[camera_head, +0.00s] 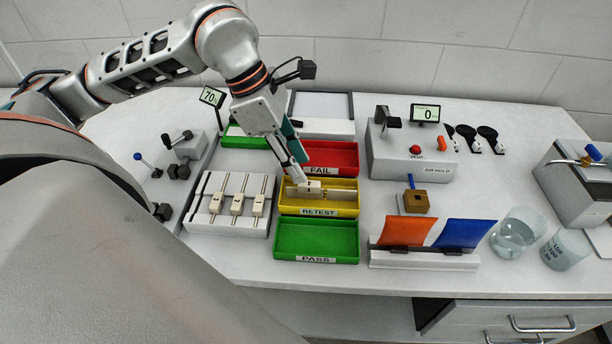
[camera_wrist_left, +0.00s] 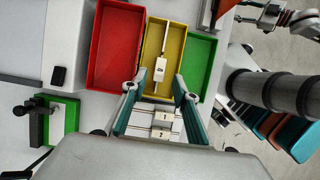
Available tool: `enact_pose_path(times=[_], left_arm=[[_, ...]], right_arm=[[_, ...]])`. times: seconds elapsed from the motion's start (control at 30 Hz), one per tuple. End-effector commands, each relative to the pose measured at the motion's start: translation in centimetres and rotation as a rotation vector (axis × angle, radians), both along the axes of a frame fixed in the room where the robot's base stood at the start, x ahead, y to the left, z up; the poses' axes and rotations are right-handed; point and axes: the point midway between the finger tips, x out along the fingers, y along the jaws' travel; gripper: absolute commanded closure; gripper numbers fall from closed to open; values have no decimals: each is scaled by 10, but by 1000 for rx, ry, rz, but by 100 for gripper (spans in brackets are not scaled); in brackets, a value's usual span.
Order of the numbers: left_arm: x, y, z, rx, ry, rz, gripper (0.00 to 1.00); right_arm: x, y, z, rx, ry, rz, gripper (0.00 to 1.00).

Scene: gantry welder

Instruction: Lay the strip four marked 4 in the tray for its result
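A strip with a cream block (camera_head: 311,187) lies lengthwise in the yellow RETEST tray (camera_head: 290,210). It also shows in the left wrist view (camera_wrist_left: 160,68), its mark too small to read. My left gripper (camera_head: 301,176) is over this tray, close to the block. In the left wrist view my left gripper (camera_wrist_left: 156,90) has its fingers wide apart with nothing between them, and the block lies just ahead of the fingertips.
Several strips sit on a white rack (camera_head: 203,222) left of the trays. The red FAIL tray (camera_head: 342,157) is behind and the green PASS tray (camera_head: 316,241) in front, both empty. An air hold box (camera_head: 430,165), an orange-and-blue panel stand (camera_head: 425,261) and glass beakers (camera_head: 514,232) stand to the right.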

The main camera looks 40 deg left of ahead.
Motion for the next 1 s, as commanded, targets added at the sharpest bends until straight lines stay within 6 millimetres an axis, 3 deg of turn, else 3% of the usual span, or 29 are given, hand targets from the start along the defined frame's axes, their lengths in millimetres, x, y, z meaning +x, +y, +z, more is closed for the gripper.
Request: enact_pose_path(times=[0.1,0.3,1.0], left_arm=[[-4,8,23,2,-5,1,71],[-9,16,45,0,-1,0,71],[-11,17,50,0,1,0,71]], right_arm=[[0,0,3,1,-1,0,60],[0,0,3,3,1,-1,60],[-1,0,2,3,5,-1,60]])
